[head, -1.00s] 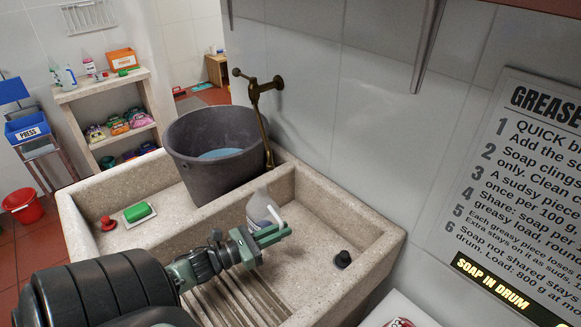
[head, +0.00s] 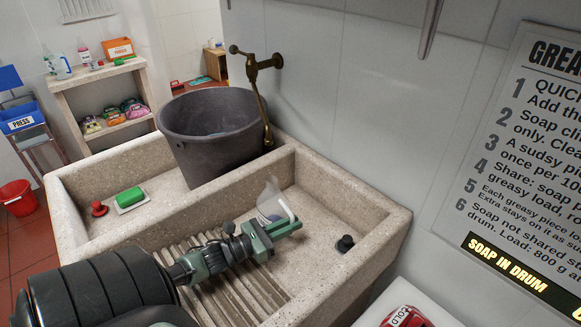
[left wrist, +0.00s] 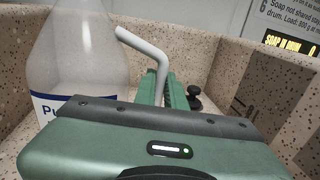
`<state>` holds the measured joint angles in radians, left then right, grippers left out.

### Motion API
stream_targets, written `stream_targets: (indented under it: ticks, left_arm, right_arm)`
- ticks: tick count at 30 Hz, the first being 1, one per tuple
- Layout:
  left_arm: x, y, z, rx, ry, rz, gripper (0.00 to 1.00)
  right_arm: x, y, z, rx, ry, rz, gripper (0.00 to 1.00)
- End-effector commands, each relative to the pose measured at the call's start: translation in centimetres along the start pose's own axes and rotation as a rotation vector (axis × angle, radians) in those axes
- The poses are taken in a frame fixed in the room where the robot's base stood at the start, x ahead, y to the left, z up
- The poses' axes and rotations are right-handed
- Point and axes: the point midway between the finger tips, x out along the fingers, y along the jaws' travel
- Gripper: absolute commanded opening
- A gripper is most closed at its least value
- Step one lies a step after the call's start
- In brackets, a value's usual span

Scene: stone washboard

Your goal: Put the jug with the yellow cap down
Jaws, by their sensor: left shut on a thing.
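The jug (head: 272,206) is pale and see-through, with a white handle. It is over or in the right basin of the stone sink (head: 345,185); I cannot tell whether its base touches the basin. My left gripper (head: 284,229) is shut on its handle and hides its lower part. In the left wrist view the jug (left wrist: 82,60) shows at the left with a blue-and-white label, and its handle (left wrist: 150,50) runs down to the gripper (left wrist: 168,92). No cap is visible in either view. My right gripper is not in view.
A dark bucket (head: 205,145) stands at the back of the sink, beside a brass tap (head: 262,85). A black plug (head: 345,243) is in the right basin. A green soap bar (head: 130,196) and a red plug (head: 99,209) lie in the left basin. Ribbed stone (head: 235,285) is in front.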

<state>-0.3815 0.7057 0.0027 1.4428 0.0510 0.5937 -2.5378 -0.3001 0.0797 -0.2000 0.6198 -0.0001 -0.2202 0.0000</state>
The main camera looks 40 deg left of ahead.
Motion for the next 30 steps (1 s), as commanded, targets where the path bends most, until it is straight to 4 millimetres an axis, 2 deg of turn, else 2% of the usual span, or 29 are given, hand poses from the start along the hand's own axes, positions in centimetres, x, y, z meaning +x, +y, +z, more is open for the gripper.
stream_targets:
  ticks: [5, 6, 7, 8, 18, 30]
  left_arm:
    - [0.0, 0.0, -0.3, 0.000, 0.000, 0.000, 0.00]
    - [0.0, 0.0, -0.2, 0.000, 0.001, 0.000, 0.22]
    - [0.0, 0.0, -0.1, 0.000, 0.001, 0.000, 0.30]
    - [0.0, 0.0, -0.1, 0.000, 0.001, 0.000, 0.33]
    - [-0.1, 0.0, 0.2, 0.000, 0.001, 0.000, 0.33]
    - [-6.3, 0.0, 0.1, -0.001, 0.003, 0.003, 0.33]
  right_arm:
    - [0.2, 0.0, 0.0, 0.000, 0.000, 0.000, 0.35]
    - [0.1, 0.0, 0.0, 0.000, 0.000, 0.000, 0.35]
    - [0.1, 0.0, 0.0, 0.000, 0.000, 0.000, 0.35]
    - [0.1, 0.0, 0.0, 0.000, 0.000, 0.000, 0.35]
    - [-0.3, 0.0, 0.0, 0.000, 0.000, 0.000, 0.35]
    - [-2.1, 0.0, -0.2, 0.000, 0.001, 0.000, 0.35]
